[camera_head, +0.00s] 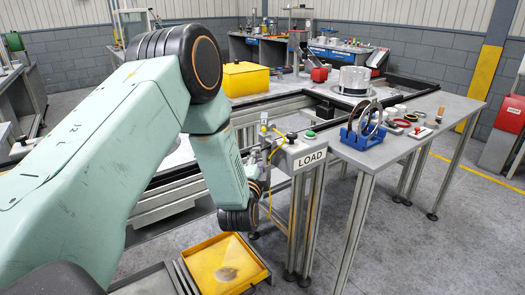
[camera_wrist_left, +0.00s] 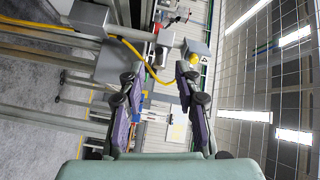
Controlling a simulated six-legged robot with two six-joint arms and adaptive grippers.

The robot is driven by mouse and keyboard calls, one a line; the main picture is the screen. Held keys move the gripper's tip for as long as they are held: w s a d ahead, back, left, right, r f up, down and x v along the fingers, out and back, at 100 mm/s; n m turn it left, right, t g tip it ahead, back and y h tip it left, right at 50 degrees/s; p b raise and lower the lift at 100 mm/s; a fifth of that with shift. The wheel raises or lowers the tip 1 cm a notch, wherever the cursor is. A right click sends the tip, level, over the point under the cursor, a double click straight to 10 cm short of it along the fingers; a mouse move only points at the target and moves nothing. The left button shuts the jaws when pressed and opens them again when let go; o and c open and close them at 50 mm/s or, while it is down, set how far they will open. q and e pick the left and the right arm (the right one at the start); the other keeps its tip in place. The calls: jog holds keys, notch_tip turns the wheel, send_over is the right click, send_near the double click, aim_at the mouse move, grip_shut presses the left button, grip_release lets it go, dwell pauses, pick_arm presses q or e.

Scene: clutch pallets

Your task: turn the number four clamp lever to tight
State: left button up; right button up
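No clamp lever marked four can be made out in either view. A yellow-topped fitting (camera_head: 264,128) stands beside the grey LOAD box (camera_head: 303,154) in the head view. My left arm comes in from the left, and its gripper (camera_head: 262,165) is mostly hidden behind the wrist, near that box. In the left wrist view my left gripper (camera_wrist_left: 155,76) has its two fingers well apart with nothing between them. Beyond the fingertips are a grey box with a yellow knob (camera_wrist_left: 194,60) and a yellow cable (camera_wrist_left: 140,58). My right gripper is not in view.
A yellow tray (camera_head: 225,265) lies low in front. A side table holds a blue stand (camera_head: 362,137) with rings and small parts. A yellow box (camera_head: 245,78) and a round metal housing (camera_head: 354,80) stand farther back. Floor at the right is clear.

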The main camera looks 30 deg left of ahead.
pick_arm(q)
jog(key=x, duration=0.6)
jog(key=shift+w+f+b, duration=0.1)
jog(key=shift+w+b, duration=0.2)
jog(key=shift+b, duration=0.1)
jog(key=shift+w+a, duration=0.15)
jog(key=shift+a, duration=0.25)
jog(key=shift+d, duration=0.2)
jog(key=shift+c, duration=1.2)
grip_shut()
